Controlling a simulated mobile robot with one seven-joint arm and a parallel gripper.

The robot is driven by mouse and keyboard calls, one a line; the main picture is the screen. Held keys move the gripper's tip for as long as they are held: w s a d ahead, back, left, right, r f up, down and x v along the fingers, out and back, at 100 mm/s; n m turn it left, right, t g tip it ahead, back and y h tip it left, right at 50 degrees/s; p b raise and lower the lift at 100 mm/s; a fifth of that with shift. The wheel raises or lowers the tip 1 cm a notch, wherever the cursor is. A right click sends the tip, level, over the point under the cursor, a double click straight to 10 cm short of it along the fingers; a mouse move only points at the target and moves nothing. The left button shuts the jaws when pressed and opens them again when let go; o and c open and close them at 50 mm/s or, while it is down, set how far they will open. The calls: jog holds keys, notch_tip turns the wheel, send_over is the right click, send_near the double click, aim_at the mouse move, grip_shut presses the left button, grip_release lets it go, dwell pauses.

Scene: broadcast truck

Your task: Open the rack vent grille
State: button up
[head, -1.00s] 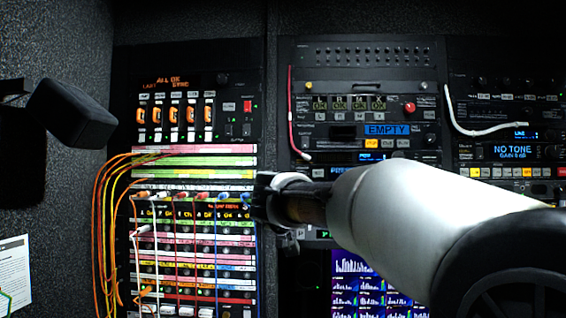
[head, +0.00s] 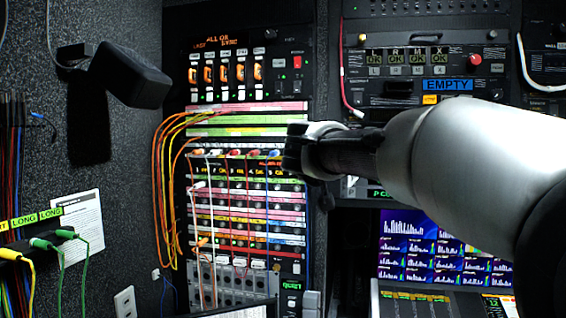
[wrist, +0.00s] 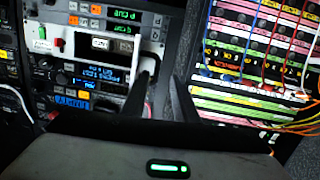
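No part that I can surely call the rack vent grille shows. A perforated dark panel (head: 425,6) is cut off at the top of the middle rack in the head view. A grey panel with dark openings (head: 232,284) sits low in the left rack; I cannot tell if it is a grille. My gripper (head: 296,150) is in front of the right edge of the left rack's patch panel (head: 245,215). In the wrist view, the two dark fingers of my gripper (wrist: 166,92) stand apart with nothing visible between them. Contact with the rack cannot be told.
Orange and yellow cables (head: 165,180) hang left of the patch panel. A black padded box (head: 130,75) juts from the left wall. Green and yellow cables (head: 60,245) plug in at lower left. Rack units flank the fingers in the wrist view.

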jog(key=s+a, duration=0.3)
jog(key=a, duration=0.4)
jog(key=s+a, duration=0.3)
jog(key=a, duration=0.5)
jog(key=shift+s+f, duration=0.15)
jog(key=shift+f, duration=0.05)
dwell(0.8)
